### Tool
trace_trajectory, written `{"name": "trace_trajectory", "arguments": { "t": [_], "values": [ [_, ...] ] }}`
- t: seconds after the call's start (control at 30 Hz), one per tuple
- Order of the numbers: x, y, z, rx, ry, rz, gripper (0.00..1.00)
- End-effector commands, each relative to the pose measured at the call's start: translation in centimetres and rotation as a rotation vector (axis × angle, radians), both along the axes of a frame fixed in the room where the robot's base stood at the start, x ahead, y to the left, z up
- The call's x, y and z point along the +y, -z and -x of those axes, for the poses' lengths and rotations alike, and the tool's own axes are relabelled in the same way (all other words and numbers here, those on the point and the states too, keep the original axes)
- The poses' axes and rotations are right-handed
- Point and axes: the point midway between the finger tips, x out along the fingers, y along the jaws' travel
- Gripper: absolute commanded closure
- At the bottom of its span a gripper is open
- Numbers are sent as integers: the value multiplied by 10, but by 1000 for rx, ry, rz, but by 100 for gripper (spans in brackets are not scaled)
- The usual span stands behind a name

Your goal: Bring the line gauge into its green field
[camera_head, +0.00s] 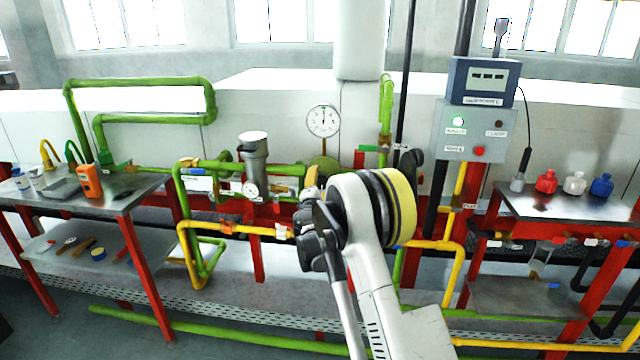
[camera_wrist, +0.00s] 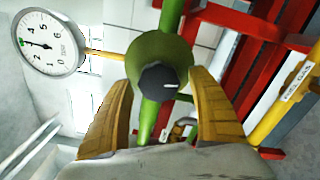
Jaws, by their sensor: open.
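The line gauge (camera_head: 323,120) is a round white dial on a stem above the green pipe. In the wrist view the gauge (camera_wrist: 48,44) is at the upper left. Its dark needle points toward a small green mark at the dial's edge; whether it lies within the mark is hard to tell. A dark knob (camera_wrist: 160,83) with a white pointer line sits on a round green valve body (camera_wrist: 150,50). My gripper (camera_wrist: 162,79) is open, its two tan fingers on either side of the knob. Contact cannot be told. In the head view my arm largely hides the valve.
A steel table (camera_head: 120,198) with an orange device (camera_head: 89,181) stands at left. A grey control box (camera_head: 468,130) with a lit green lamp stands at right. Another table (camera_head: 555,208) holds several small bottles. Green and yellow pipes run close around my gripper.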

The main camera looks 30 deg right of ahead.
Motion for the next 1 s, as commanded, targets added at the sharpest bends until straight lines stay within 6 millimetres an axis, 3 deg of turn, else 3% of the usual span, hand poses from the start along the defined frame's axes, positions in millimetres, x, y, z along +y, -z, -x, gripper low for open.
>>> {"name": "trace_trajectory", "arguments": {
  "t": [0.53,0.7,1.0],
  "values": [
    [58,0,84,0,-2,0,31],
    [65,0,96,0,-1,0,31],
    [66,0,97,0,0,0,31]
  ]
}}
